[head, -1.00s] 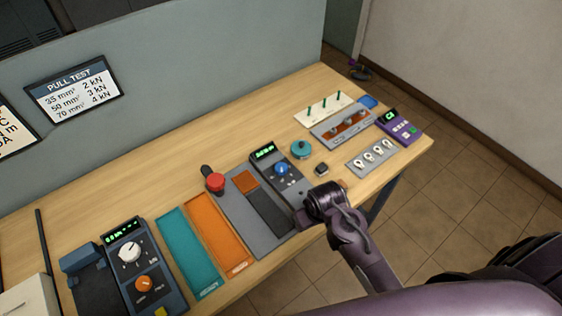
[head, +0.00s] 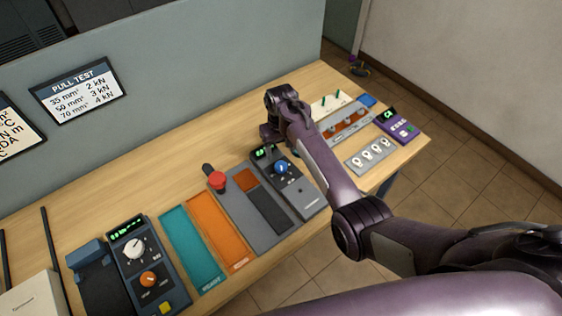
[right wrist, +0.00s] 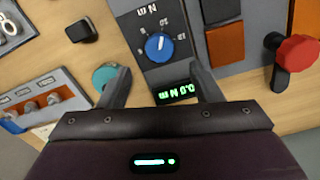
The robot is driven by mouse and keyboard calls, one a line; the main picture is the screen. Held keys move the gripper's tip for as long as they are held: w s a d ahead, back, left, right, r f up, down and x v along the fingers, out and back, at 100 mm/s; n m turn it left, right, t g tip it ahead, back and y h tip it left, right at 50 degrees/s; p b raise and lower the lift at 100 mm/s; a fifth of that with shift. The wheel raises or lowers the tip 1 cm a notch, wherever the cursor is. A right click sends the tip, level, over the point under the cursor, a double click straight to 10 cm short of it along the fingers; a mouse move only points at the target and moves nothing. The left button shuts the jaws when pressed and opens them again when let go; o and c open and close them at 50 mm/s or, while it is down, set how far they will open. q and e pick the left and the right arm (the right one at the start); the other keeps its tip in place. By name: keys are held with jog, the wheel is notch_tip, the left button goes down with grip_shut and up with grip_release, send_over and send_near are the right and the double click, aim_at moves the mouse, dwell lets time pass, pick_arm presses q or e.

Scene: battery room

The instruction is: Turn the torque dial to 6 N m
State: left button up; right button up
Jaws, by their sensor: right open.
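The torque dial is a blue knob (head: 282,168) with a white pointer mark on a dark grey panel (head: 308,199). In the right wrist view the blue knob (right wrist: 159,47) stands between and beyond my fingertips, with printed scale marks around it. A green display (right wrist: 176,93), upside down there, seems to read 0.0 N m. My right gripper (head: 270,138) is above the far end of this panel in the head view. In the right wrist view my right gripper (right wrist: 160,76) is open, its two fingers apart and empty, not touching the knob. My left gripper is not in view.
Another panel with a white knob (head: 134,248) is at far left. A teal round thing (right wrist: 105,76), racks and a purple device (head: 398,126) are right.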

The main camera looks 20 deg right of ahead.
aim_at(281, 165)
notch_tip(281, 165, down, 2)
jog(key=shift+f, duration=0.15)
notch_tip(281, 165, down, 4)
jog(key=b, duration=0.4)
jog(key=shift+f, duration=0.15)
jog(key=shift+f+b, duration=0.45)
jog(key=shift+b, duration=0.05)
jog(key=c, duration=1)
